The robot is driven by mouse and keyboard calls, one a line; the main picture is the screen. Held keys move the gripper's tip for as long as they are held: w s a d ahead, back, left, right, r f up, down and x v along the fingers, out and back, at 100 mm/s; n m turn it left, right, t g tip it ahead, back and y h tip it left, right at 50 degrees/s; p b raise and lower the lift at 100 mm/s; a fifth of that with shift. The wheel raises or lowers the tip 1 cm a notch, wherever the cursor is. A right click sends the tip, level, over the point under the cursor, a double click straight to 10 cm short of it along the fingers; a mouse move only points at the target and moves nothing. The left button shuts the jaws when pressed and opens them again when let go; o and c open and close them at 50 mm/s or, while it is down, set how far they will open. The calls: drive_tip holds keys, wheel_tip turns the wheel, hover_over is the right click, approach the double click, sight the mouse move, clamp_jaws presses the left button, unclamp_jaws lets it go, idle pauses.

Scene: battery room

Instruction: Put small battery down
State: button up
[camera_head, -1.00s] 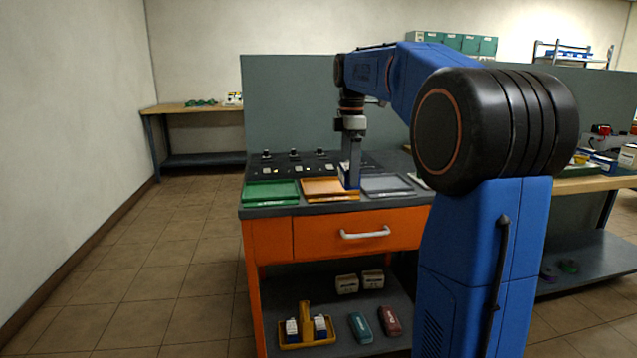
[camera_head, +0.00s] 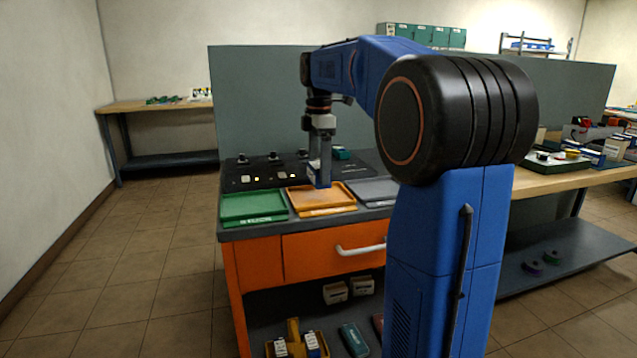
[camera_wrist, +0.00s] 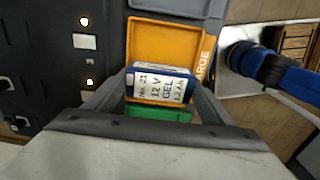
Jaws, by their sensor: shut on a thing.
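The orange tray (camera_wrist: 145,40) also shows behind the battery in the wrist view. I cannot tell whether the battery touches the tray floor.
A green tray (camera_head: 252,204) lies left of the orange one and a grey tray (camera_head: 366,188) right of it, all on the orange workbench (camera_head: 300,250). A black panel (camera_head: 250,175) with small lights and knobs stands behind. A wooden table (camera_head: 560,178) with goods is at right.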

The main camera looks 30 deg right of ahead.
drive_tip(key=shift+f, duration=2.15)
drive_tip(key=shift+f, duration=0.15)
drive_tip(key=o, duration=1.5)
wheel_tip(320, 180, up, 12)
drive_tip(key=shift+r, duration=0.15)
drive_tip(key=s+a+f+m+t, duration=0.1)
drive_tip(key=s+a+f+m, duration=0.4)
drive_tip(key=s+f, duration=0.4)
drive_tip(key=s+a+f+m+t, duration=0.2)
drive_tip(key=s+a+f+m, duration=0.3)
drive_tip(key=s+f, duration=0.4)
drive_tip(key=s+a+f+m+t, duration=0.1)
drive_tip(key=s+a+f+m, duration=0.3)
drive_tip(key=s+f, duration=0.5)
drive_tip(key=shift+s+a+f+m+t, duration=0.2)
drive_tip(key=shift+s+a, duration=0.4)
drive_tip(key=shift+s, duration=0.3)
drive_tip(key=shift+s+a+f+m+t, duration=0.1)
drive_tip(key=shift+s+a+m+t, duration=0.1)
drive_tip(key=shift+s+a, duration=0.55)
